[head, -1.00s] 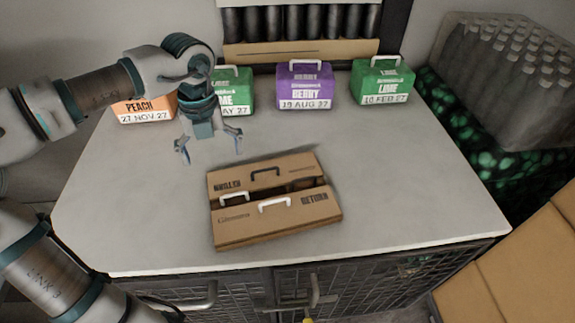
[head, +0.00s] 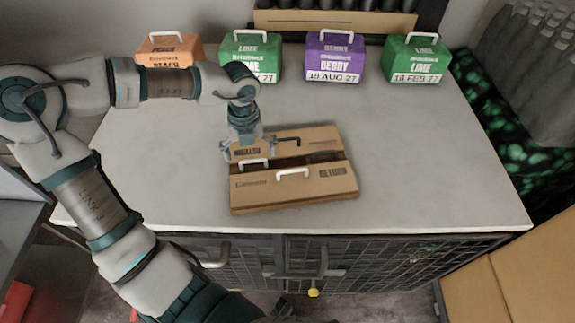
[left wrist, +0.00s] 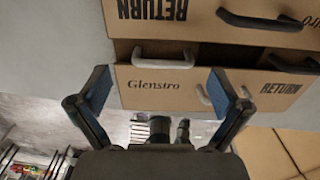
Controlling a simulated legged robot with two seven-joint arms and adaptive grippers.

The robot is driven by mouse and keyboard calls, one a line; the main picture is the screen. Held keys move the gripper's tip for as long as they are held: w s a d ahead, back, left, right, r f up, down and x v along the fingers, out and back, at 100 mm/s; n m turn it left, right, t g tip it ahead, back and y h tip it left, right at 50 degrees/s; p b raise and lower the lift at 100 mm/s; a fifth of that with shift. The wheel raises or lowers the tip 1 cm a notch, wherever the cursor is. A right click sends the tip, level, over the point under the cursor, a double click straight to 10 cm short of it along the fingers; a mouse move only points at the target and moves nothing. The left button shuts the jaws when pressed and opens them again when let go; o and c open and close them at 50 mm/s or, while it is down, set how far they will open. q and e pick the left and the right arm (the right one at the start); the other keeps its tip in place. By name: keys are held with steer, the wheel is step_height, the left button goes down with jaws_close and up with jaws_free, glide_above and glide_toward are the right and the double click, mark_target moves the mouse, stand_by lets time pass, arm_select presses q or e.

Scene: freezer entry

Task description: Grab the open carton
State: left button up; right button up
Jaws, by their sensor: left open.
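The open carton (head: 325,188) is a brown cardboard box with printed flaps lying on the grey worktop. It has white handles on the near side and a dark handle on the far flap, with a dark gap between the flaps. My left gripper (head: 248,154) is open over the carton's far left part and hides some of it. In the left wrist view, my open fingers (left wrist: 158,88) stand either side of a light handle (left wrist: 163,57) on the carton (left wrist: 150,92), with nothing held. I cannot tell whether they touch the carton. My right gripper is not in view.
Along the back of the worktop (head: 430,170) stand an orange carton (head: 170,48), a green lime carton (head: 248,57), a purple berry carton (head: 334,58) and another green lime carton (head: 416,60). The worktop right of the open carton is clear. Mesh-fronted cupboards (head: 375,265) are below.

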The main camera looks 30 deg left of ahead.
mark_target(252, 161)
arm_select(q)
steer(key=f, duration=0.4)
steer(key=shift+w+d, duration=0.2)
steer(key=shift+d, duration=0.2)
steer(key=shift+a, duration=0.25)
steer(key=shift+s+a, duration=0.1)
steer(key=shift+a, duration=0.15)
steer(key=c, duration=1.2)
steer(key=shift+d+r, duration=0.1)
steer(key=shift+d, duration=0.2)
steer(key=shift+c, duration=0.5)
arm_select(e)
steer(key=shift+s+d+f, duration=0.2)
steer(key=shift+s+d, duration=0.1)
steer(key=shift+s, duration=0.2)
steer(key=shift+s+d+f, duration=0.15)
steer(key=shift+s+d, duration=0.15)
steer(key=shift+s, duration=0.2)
